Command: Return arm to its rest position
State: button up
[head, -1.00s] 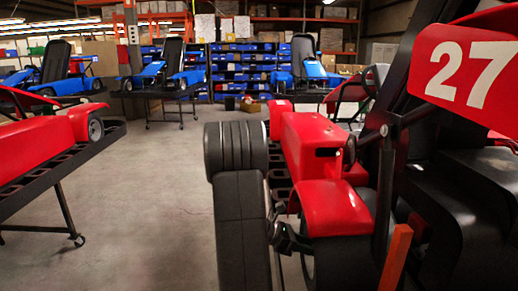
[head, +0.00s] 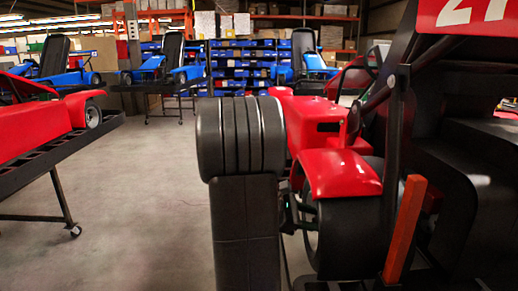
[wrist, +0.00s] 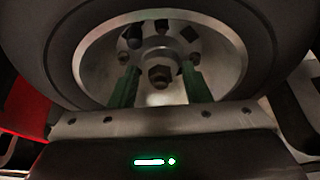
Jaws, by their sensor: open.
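My gripper (wrist: 160,82) shows in the wrist view as two green fingers, spread apart with nothing held between them. They point at the hub of a kart wheel (wrist: 60,35), one on each side of the centre nut (wrist: 160,75). I cannot tell whether they touch the wheel. In the head view my black arm (head: 242,140) stands upright in the middle, and the gripper is mostly hidden behind it, beside the front wheel (head: 345,235) of the red kart (head: 340,175).
The red kart and its dark frame fill the right side, with an orange post (head: 404,230) in front. Another red kart on a stand (head: 60,155) is at left. Clear floor (head: 150,190) lies between them. Blue karts (head: 185,73) and shelves (head: 240,65) are behind.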

jog(key=shift+f+b, duration=0.25)
jog(key=shift+b, duration=0.15)
jog(key=shift+p+v, duration=0.45)
jog(key=shift+v, duration=1.65)
jog(key=shift+s, duration=0.2)
